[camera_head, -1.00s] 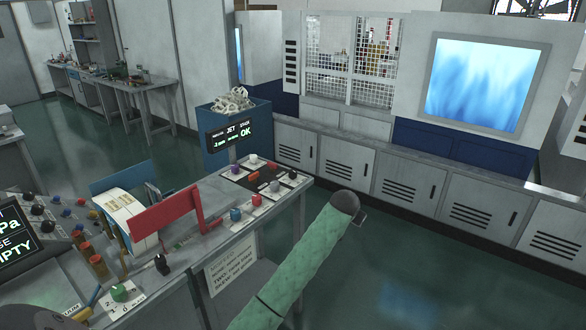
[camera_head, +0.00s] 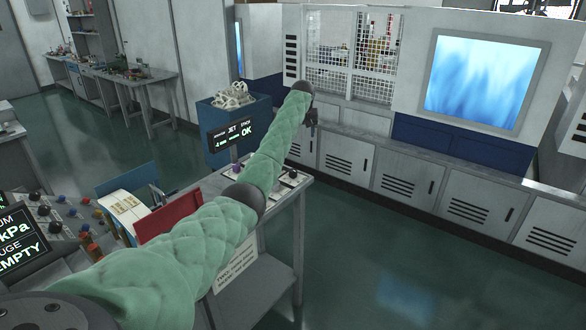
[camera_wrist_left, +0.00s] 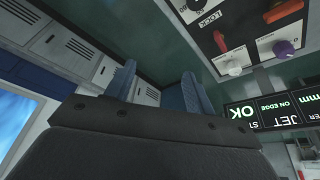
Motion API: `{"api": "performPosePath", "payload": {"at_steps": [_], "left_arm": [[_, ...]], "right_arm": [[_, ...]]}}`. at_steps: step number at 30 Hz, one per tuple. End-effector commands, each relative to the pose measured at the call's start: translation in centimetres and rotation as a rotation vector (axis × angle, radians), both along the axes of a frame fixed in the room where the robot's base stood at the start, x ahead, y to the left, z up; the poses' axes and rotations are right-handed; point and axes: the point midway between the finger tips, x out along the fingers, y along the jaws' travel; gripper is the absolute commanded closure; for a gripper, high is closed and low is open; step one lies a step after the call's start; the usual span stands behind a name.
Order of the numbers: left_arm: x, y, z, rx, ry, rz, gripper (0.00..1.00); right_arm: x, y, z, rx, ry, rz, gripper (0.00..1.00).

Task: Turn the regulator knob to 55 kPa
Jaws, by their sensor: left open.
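My left gripper (camera_head: 312,126) is a small dark shape at the end of my green-sleeved arm, beyond the far right end of the bench. In the left wrist view its two blue fingers (camera_wrist_left: 158,88) stand apart with nothing between them. A pressure readout (camera_head: 20,245) at the far left shows "kPa" and "EMPTY"; its number is out of frame. In the left wrist view, a panel off to the right of the fingers carries a pale knob (camera_wrist_left: 233,67), a purple knob (camera_wrist_left: 284,48) and red switches (camera_wrist_left: 284,11). My arm hides much of the bench.
A small display (camera_head: 230,136) reading "OK" stands before a blue bin (camera_head: 210,112) of white parts. Grey cabinets (camera_head: 405,180) line the back; open floor lies right of the bench.

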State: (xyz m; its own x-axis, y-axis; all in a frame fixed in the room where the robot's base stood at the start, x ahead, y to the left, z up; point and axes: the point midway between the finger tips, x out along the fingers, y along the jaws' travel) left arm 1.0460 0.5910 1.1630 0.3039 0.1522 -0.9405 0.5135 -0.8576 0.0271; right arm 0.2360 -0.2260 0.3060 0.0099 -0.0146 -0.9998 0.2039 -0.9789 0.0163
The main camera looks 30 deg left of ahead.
Motion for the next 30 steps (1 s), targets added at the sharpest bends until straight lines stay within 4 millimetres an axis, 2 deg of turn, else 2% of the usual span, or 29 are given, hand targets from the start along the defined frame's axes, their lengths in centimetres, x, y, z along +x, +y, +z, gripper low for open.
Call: {"api": "performPosePath", "payload": {"at_steps": [1,3,7,10,16,20,27,30], "left_arm": [[-0.7,1.0,-1.6,-0.043,0.054,0.052,0.46],[-1.8,1.8,-3.8,-0.098,0.124,0.126,0.46],[-3.6,2.2,-7.1,-0.169,0.225,0.243,0.46],[-4.4,2.1,-8.1,-0.197,0.264,0.309,0.46],[-4.8,1.9,-8.8,-0.211,0.283,0.359,0.46],[-4.8,1.9,-10.1,-0.211,0.284,0.358,0.46],[-4.9,1.9,-13.6,-0.211,0.283,0.357,0.46],[-4.8,1.9,-14.8,-0.211,0.281,0.357,0.46]], "right_arm": [[-1.4,-0.4,-1.2,0.001,-0.008,0.002,0.64],[-2.8,-0.8,-2.6,0.005,-0.034,0.004,0.64],[-4.0,-1.1,-4.0,0.016,-0.092,0.007,0.64],[-3.9,-1.1,-4.3,0.025,-0.133,0.009,0.64],[-4.1,-1.1,-4.2,0.03,-0.16,0.011,0.64],[-5.6,-1.4,-4.3,0.029,-0.147,0.01,0.64],[-8.9,-2.0,-4.7,0.025,-0.125,0.01,0.64],[-9.6,-2.2,-4.8,0.024,-0.12,0.01,0.64]]}}
